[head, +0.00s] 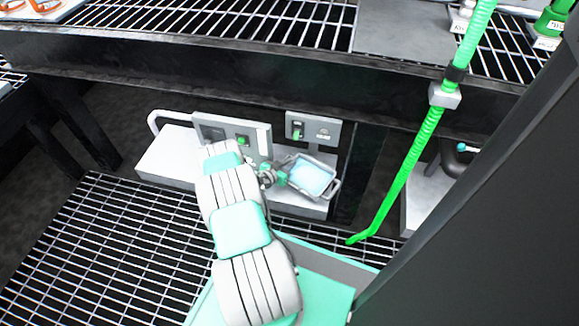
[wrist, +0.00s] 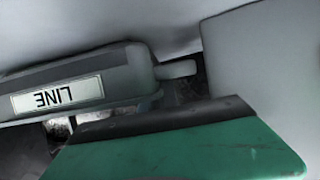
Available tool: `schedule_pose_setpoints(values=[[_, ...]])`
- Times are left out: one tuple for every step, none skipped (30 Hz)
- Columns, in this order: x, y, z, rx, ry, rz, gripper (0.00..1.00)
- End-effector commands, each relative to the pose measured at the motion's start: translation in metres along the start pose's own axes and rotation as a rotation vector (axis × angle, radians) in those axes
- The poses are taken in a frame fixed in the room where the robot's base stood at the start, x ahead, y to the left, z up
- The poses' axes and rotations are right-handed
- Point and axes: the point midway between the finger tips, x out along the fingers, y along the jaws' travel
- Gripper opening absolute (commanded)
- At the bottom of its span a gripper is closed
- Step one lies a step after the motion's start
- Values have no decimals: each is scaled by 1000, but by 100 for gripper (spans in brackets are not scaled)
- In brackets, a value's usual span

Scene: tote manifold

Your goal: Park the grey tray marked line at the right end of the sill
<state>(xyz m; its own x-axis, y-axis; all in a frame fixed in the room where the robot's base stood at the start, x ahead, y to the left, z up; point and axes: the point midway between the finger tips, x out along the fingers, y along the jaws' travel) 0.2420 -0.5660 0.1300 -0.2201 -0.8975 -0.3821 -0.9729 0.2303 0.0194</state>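The grey tray (head: 327,190) is in the head view, right of the middle, with pale blue contents and a handle at its right end. It is tilted in the picture at the right part of the pale sill (head: 160,160). In the wrist view the grey tray wall (wrist: 30,76) carries an upside-down LINE label. My gripper (head: 281,178) is at the tray's left end. One green finger with a dark edge (wrist: 180,150) fills the lower wrist view, close to the tray. The grip itself is hidden, and I cannot tell if the tray rests on the sill.
A grey panel with a green switch (head: 243,141) stands behind my wrist. Another panel (head: 325,132) is behind the tray. A dark beam (head: 250,82) runs above. A green hose (head: 415,150) hangs at right. Grating (head: 110,240) lies in front.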

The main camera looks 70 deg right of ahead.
Motion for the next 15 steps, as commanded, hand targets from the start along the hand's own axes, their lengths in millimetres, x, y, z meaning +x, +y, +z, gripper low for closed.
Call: schedule_pose_setpoints(values=[[-1,0,-2,-1,2,0,0],[-1,0,-2,-1,2,0,0],[-1,0,-2,-2,2,0,0],[0,0,-1,-2,2,0,0],[0,0,1,-1,-1,1,5],[-1,0,1,-1,-1,1,9],[-1,0,1,-1,-1,1,11],[-1,0,1,-1,-1,1,13],[-1,0,1,-1,-1,1,17],[-1,0,1,-2,-1,1,19],[-1,0,1,-1,-1,1,22],[-1,0,1,-1,-1,1,25],[-1,0,1,-1,-1,1,25],[-1,0,1,-1,-1,1,25],[-1,0,1,-2,-1,1,25]])
